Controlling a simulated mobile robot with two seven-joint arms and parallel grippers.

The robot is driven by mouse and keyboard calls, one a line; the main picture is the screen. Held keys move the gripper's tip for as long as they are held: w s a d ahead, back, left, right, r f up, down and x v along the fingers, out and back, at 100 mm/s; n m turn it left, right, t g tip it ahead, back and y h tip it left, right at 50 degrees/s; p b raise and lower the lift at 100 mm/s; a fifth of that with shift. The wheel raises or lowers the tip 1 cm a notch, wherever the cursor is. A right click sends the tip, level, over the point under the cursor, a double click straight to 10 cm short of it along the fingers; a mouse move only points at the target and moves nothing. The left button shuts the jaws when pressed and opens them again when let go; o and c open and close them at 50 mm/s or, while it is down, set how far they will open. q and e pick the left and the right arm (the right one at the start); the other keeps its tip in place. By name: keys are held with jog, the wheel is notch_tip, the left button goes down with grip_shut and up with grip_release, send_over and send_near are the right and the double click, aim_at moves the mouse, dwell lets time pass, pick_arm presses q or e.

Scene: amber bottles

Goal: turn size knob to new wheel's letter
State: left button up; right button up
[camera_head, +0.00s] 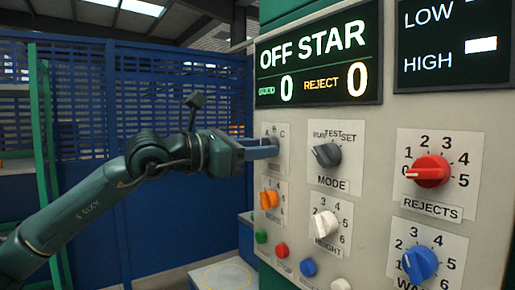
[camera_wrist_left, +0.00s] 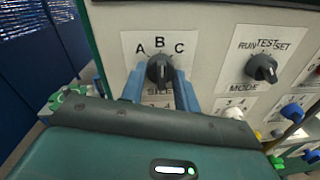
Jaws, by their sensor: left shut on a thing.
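The size knob (camera_wrist_left: 160,72) is a dark knob on a white plate (camera_wrist_left: 128,50) lettered A, B and C; its label below is mostly hidden. In the wrist view its upper end is below the letter B; its exact pointing is hard to tell. My left gripper (camera_wrist_left: 160,90) has its two blue fingers on either side of the knob and is shut on it. In the head view my left gripper (camera_head: 262,148) reaches the panel from the left and hides the knob, with the plate (camera_head: 284,134) partly showing. My right gripper is not in view.
Right of the size plate is the grey mode knob (camera_head: 327,154). An orange knob (camera_head: 269,199), a white height knob (camera_head: 325,224), a red rejects knob (camera_head: 429,171) and a blue knob (camera_head: 419,264) stick out nearby. A display (camera_head: 318,62) is above. Blue fencing (camera_head: 80,100) stands behind.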

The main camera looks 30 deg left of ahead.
pick_arm(q)
jog(key=shift+c, duration=0.4)
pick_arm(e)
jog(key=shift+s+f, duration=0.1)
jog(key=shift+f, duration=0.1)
pick_arm(q)
jog(key=n+b, duration=0.5)
jog(key=n, duration=0.4)
jog(key=shift+d+t, duration=0.1)
jog(key=shift+t, duration=0.3)
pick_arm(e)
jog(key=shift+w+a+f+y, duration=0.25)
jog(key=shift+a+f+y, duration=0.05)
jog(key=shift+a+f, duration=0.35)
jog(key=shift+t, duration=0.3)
pick_arm(q)
jog(key=o, duration=1)
jog(key=shift+s+f, duration=0.1)
